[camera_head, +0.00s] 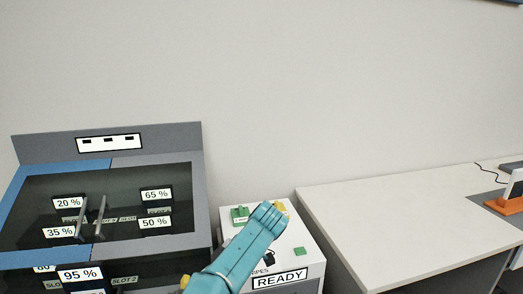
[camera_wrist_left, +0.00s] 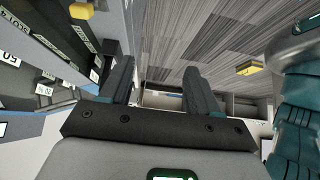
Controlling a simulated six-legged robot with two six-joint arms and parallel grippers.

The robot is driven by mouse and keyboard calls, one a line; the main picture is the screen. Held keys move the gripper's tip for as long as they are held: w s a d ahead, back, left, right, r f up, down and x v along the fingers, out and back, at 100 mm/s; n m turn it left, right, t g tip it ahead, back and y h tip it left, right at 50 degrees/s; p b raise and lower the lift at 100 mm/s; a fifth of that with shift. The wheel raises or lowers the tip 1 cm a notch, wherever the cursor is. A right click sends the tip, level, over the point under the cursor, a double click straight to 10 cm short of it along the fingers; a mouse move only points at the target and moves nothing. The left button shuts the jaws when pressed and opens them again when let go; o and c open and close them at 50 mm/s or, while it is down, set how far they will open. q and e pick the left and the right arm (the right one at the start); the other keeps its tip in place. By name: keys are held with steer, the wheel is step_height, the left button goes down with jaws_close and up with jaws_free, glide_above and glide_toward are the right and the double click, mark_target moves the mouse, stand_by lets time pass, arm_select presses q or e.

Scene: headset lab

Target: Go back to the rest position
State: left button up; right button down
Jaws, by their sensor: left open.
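My left gripper (camera_wrist_left: 157,68) shows in the left wrist view with its two dark fingers apart and nothing between them. It is close to the labelled slot panels (camera_wrist_left: 75,40) at the left of that view; I see no contact. In the head view a teal arm link of mine rises from the bottom centre in front of the white box, but no gripper fingers can be made out there. My right gripper is not in view.
A dark slotted cabinet (camera_head: 104,157) with percentage labels stands at the left. A white box (camera_head: 314,260) marked READY, with green pieces on top, stands beside it. A mostly clear white table (camera_head: 400,220) is at the right, with an orange stand (camera_head: 506,204) at its far end.

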arm_select(q)
steer(key=s+a+f+g+p, duration=0.1)
steer(key=a+f+g, duration=0.15)
steer(key=a, duration=0.25)
steer(key=s+a+f+g, duration=0.1)
steer(key=a+f, duration=0.2)
steer(key=a, duration=0.3)
steer(key=s+a+f+m+g+h+p, duration=0.1)
steer(key=s+f+m+h, duration=0.1)
steer(key=s+f, duration=0.3)
steer(key=s+a+f+m+h, duration=0.1)
steer(key=s+f+m+h, duration=0.15)
steer(key=f, duration=0.55)
steer(key=s+d+f+m+t+h, duration=0.1)
steer(key=s+d+f+m+h, duration=0.2)
steer(key=s, duration=0.4)
steer(key=s+d+f+m+t+h+p, duration=0.1)
steer(key=s+d+f+m+h, duration=0.15)
steer(key=s+d, duration=0.4)
steer(key=s+d+f+m+t+h, duration=0.1)
steer(key=s+d+f+m+h, duration=0.2)
steer(key=s, duration=0.6)
steer(key=w+m+t, duration=0.1)
steer(key=w+f+m+t+y, duration=0.1)
steer(key=w+m, duration=0.1)
steer(key=w+m+t, duration=0.1)
steer(key=m+t, duration=0.1)
steer(key=shift+w+a+f+y, duration=0.15)
steer(key=shift+f+y, duration=0.15)
